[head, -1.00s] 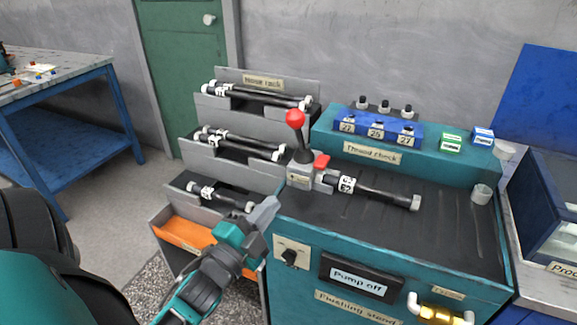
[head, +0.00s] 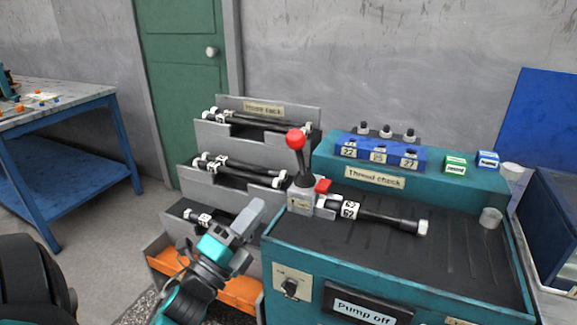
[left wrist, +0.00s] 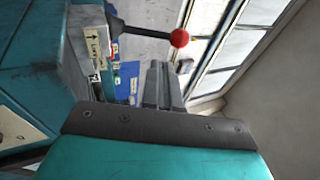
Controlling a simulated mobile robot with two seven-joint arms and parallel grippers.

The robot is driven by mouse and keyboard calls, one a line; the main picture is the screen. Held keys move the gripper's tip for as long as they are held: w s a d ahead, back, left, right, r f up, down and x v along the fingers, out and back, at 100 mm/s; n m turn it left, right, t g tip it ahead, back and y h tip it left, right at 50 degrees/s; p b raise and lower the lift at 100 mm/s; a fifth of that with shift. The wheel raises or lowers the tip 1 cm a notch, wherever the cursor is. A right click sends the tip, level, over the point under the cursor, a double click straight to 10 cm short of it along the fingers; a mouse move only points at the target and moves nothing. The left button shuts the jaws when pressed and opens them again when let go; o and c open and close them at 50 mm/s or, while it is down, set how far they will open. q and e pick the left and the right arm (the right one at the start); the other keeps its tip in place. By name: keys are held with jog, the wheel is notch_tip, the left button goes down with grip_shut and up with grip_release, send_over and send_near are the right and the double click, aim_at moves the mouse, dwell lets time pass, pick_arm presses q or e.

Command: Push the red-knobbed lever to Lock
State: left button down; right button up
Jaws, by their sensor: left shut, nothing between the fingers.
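The lever with the red knob (head: 296,138) stands almost upright on its grey block at the left end of the teal flushing stand (head: 290,255). In the left wrist view the red knob (left wrist: 180,38) shows on its dark rod, with a label on the block that I cannot read fully. A red tab (head: 323,186) is beside the lever's base. A black hose (head: 375,214) with a numbered tag lies from the block along the stand top. My left gripper (head: 252,214) is shut and empty, left of and below the lever, apart from it. My right gripper is not in view.
The hose rack (head: 318,118) with several hoses stands behind and left of the lever. Its orange bottom tray (head: 240,291) is close to my left arm. A blue block (head: 380,155) and small boxes stand on the back ledge. A blue table (head: 70,160) is far left.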

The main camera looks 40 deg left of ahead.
aim_at(297, 155)
pick_arm(q)
jog(key=x, duration=1.2)
jog(key=shift+p, duration=0.35)
